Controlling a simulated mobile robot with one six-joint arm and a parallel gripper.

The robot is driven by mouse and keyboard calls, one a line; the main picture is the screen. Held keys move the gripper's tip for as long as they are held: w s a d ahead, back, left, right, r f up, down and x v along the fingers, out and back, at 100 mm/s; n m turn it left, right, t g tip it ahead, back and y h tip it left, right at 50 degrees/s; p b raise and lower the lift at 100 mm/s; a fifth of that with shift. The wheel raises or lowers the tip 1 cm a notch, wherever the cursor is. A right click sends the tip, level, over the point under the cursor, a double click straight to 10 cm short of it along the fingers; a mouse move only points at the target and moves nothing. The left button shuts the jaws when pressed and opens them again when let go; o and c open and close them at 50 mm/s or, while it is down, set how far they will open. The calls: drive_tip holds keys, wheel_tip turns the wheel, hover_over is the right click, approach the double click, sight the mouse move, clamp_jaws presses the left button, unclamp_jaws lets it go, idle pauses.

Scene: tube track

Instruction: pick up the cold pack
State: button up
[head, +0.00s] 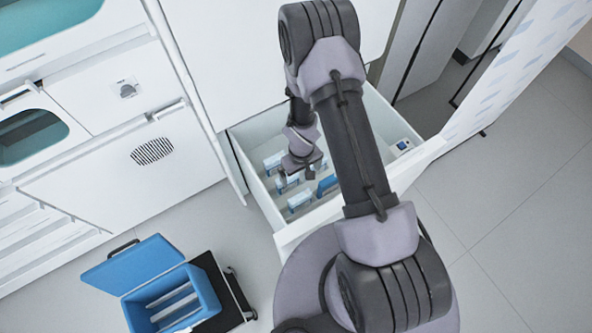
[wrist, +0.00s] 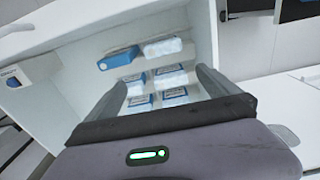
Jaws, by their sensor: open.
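Several blue-and-white packs stand in an open white drawer (head: 262,190); I cannot tell for sure which is the cold pack. In the wrist view, a solid blue pack (wrist: 118,59) and a paler pack (wrist: 163,49) sit past the fingertips. Smaller white packs with blue edges, such as one pack (wrist: 172,95), show between the fingers in rows. My gripper (wrist: 161,84) is open and empty, pointing down into the drawer. In the head view my gripper (head: 299,172) is over the packs, and my arm hides part of the drawer.
A small white box with a blue label (head: 402,147) sits at the drawer's right end. A blue cooler (head: 170,295) with its lid open stands on a black cart (head: 228,300) on the floor at lower left. White cabinets (head: 125,165) line the left. Floor at right is clear.

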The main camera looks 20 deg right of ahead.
sight(300, 196)
drive_tip(key=f+b, duration=0.4)
drive_tip(key=f, duration=0.1)
drive_tip(key=s+f+b, duration=0.1)
drive_tip(key=f+b, duration=0.3)
drive_tip(key=f, duration=0.1)
drive_tip(key=f+b, duration=0.4)
drive_tip(key=f, duration=0.1)
drive_tip(key=shift+s+a+b, duration=0.2)
drive_tip(key=shift+s+b, duration=0.1)
drive_tip(key=shift+s, duration=0.05)
wheel_tip(300, 196, down, 5)
drive_tip(key=b, duration=0.5)
drive_tip(key=shift+f, duration=0.15)
drive_tip(key=shift+r, duration=0.25)
drive_tip(key=shift+c, duration=0.4)
drive_tip(key=c, duration=1.3)
